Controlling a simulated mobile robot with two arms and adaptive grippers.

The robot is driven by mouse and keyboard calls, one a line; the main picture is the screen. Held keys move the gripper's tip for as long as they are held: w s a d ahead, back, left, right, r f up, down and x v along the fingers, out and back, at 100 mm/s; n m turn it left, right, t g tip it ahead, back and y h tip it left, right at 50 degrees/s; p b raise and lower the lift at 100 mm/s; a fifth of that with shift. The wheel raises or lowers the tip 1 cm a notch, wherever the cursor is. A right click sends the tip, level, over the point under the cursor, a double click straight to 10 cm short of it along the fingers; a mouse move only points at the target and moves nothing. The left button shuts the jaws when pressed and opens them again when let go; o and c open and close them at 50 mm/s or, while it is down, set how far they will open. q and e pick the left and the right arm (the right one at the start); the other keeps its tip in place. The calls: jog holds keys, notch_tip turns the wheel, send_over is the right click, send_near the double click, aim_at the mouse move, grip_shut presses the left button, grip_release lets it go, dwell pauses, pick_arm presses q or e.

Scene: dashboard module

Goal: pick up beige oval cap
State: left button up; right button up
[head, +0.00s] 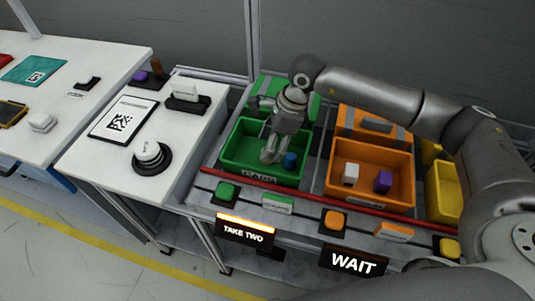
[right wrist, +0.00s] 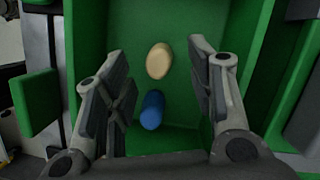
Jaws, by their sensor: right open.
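The beige oval cap (right wrist: 159,60) lies on the floor of the green bin in the right wrist view, between my open fingers and a little beyond their tips. A blue piece (right wrist: 152,110) lies just below it in that view, apart from it. My right gripper (right wrist: 150,75) is open and empty, pointing down into the green bin (head: 232,160). In the head view my right gripper (head: 270,155) hides the cap, and the blue piece (head: 290,160) shows to its right. My left gripper is not in view.
An orange bin (head: 343,198) with a white block (head: 350,174) and a purple block (head: 383,182) stands to the right, then a yellow bin (head: 443,205). The green bin's walls stand close around my right fingers. A red rail (head: 310,192) runs along the front.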

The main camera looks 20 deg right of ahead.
jog(key=x, duration=0.4)
jog(key=shift+s, duration=0.1)
jog(key=c, duration=0.9)
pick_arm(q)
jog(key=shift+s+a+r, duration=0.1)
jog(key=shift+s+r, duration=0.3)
pick_arm(e)
jog(key=shift+r, duration=0.55)
pick_arm(q)
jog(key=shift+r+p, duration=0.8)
jog(key=shift+p, duration=0.25)
pick_arm(e)
jog(key=s+d+r+n+g+h, duration=0.3)
jog(key=s+r+n, duration=0.8)
jog(key=n, duration=1)
jog(key=s+d+g, duration=0.1)
jog(key=s, duration=0.2)
jog(key=shift+r, duration=0.4)
